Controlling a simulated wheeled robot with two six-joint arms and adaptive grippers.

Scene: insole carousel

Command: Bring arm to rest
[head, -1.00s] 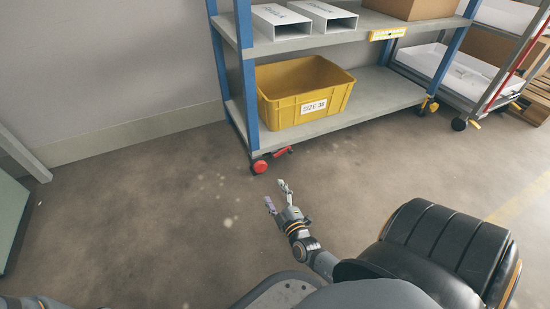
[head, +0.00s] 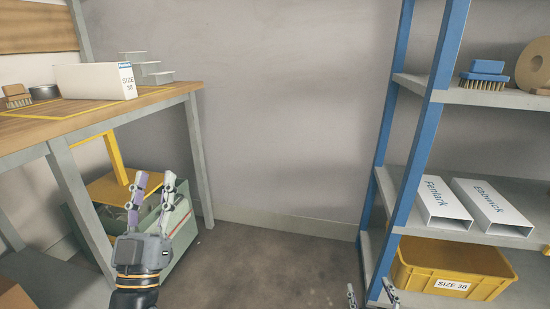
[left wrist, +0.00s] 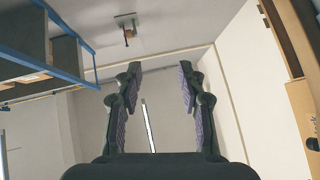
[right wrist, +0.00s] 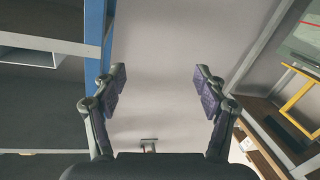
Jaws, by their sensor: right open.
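My left gripper (head: 154,186) is raised in the lower left of the head view, with its fingers pointing up in front of the workbench. The left wrist view (left wrist: 155,80) shows its two fingers apart with nothing between them. My right gripper (head: 370,292) shows only by its fingertips at the bottom edge of the head view, in front of the shelf's lower left corner. The right wrist view (right wrist: 160,85) shows its fingers wide apart and empty. Most of the right arm is out of the head view.
A workbench (head: 160,93) with a white SIZE 38 box (head: 92,82) stands left; a green crate (head: 180,230) is beneath. A blue-posted shelf (head: 412,150) stands right, holding white boxes (head: 444,203) and a yellow SIZE 38 bin (head: 425,262). Clear floor lies between.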

